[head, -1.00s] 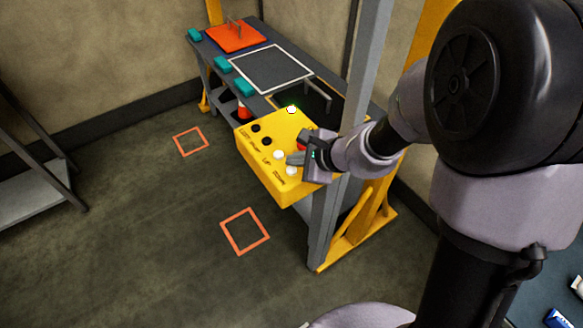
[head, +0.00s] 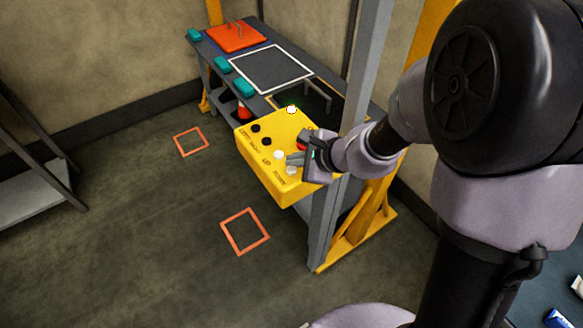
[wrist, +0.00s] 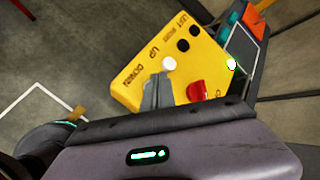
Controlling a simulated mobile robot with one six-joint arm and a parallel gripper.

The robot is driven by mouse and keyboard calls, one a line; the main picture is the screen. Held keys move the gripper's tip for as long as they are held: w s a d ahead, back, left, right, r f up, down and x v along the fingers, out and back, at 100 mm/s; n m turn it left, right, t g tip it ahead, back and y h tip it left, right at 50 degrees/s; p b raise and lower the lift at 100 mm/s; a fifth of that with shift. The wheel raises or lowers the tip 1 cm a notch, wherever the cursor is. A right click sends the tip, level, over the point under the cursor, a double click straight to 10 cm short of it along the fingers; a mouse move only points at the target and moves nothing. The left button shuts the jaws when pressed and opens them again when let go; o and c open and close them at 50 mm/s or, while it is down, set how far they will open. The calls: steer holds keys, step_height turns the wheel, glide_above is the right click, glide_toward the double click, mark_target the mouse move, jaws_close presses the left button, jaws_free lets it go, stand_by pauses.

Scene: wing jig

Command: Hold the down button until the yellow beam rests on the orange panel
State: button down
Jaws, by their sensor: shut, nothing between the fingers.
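The yellow control box (head: 283,183) carries two black buttons, two white buttons and a red knob (wrist: 198,91). The white up button (head: 279,154) is clear; it also shows in the wrist view (wrist: 169,63). The white down button (head: 291,170) is partly visible beside my fingers and hidden behind them in the wrist view. My gripper (head: 294,159) is shut and empty, its tips over the down button's place (wrist: 156,88); I cannot tell whether they touch it. The orange panel (head: 226,42) lies at the bench's far end with a grey handle-like piece above it.
The dark bench (head: 216,52) has teal blocks (head: 244,88) along its edge and a white-outlined square. A grey post (head: 366,60) and yellow frame (head: 355,240) stand close to my arm. Orange squares mark the open floor at left.

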mark_target(294, 171)
stand_by(0.3)
steer(key=shift+f+b, duration=0.45)
steer(key=shift+b, duration=0.25)
steer(key=shift+f+b, duration=0.4)
steer(key=shift+b, duration=0.1)
stand_by(0.4)
stand_by(2.5)
steer(key=shift+r+p, duration=0.6)
steer(key=shift+r, duration=0.25)
step_height(294, 171, up, 5)
steer(key=p, duration=0.4)
steer(key=shift+r, duration=0.1)
